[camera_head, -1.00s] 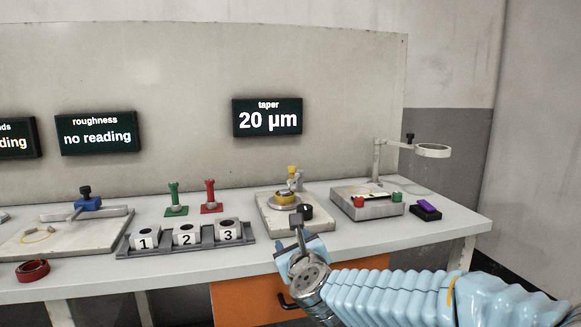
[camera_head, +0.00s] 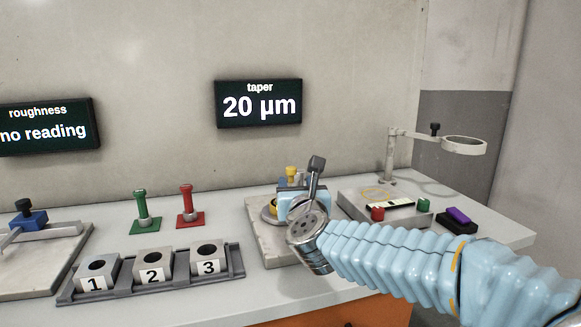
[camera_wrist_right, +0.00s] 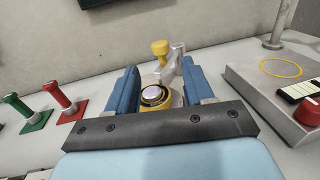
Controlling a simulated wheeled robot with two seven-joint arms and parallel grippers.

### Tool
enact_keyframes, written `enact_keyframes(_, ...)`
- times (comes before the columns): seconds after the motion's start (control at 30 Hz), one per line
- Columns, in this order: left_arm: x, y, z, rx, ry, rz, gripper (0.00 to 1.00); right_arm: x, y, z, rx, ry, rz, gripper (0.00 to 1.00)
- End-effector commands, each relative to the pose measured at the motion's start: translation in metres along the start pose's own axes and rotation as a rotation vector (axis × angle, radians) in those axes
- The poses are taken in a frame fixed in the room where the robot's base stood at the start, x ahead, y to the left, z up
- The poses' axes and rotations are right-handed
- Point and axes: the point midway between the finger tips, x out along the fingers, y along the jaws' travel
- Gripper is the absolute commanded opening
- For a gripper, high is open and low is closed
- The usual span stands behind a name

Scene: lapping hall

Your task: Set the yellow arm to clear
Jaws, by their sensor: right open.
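The yellow-knobbed arm (camera_head: 291,172) stands on the pale plate (camera_head: 262,240) of the taper station. In the right wrist view its yellow knob (camera_wrist_right: 160,48) is upright beside a grey bracket (camera_wrist_right: 177,64). Below it is a yellow ring with a bright round face (camera_wrist_right: 152,96). My right gripper (camera_head: 293,188) is in front of the station and hides much of it in the head view. In the right wrist view its two blue fingers (camera_wrist_right: 162,85) are apart, with the ring and knob seen between them and nothing held. My left gripper is not in view.
The taper screen (camera_head: 259,103) reads 20 µm.

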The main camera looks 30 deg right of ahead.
Motion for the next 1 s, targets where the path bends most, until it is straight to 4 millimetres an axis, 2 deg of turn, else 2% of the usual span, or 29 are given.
enact_keyframes(0.03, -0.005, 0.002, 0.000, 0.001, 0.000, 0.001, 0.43, 0.013, 0.000, 0.002, 0.000, 0.004, 0.000, 0.52)
enact_keyframes(0.2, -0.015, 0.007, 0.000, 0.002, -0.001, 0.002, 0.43, 0.053, 0.000, 0.002, 0.001, 0.004, -0.001, 0.52)
enact_keyframes(0.43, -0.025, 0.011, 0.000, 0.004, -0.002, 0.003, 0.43, 0.090, 0.001, 0.002, 0.000, 0.002, 0.001, 0.52)
enact_keyframes(0.6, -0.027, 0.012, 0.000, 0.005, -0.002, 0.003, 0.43, 0.101, 0.000, 0.001, -0.002, 0.000, 0.000, 0.52)
enact_keyframes(0.87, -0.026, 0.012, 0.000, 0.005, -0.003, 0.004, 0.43, 0.101, 0.000, 0.000, -0.002, 0.000, 0.000, 0.52)
enact_keyframes(1.0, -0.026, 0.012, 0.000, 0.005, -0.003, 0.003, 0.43, 0.101, 0.000, 0.000, -0.002, 0.000, 0.000, 0.30)
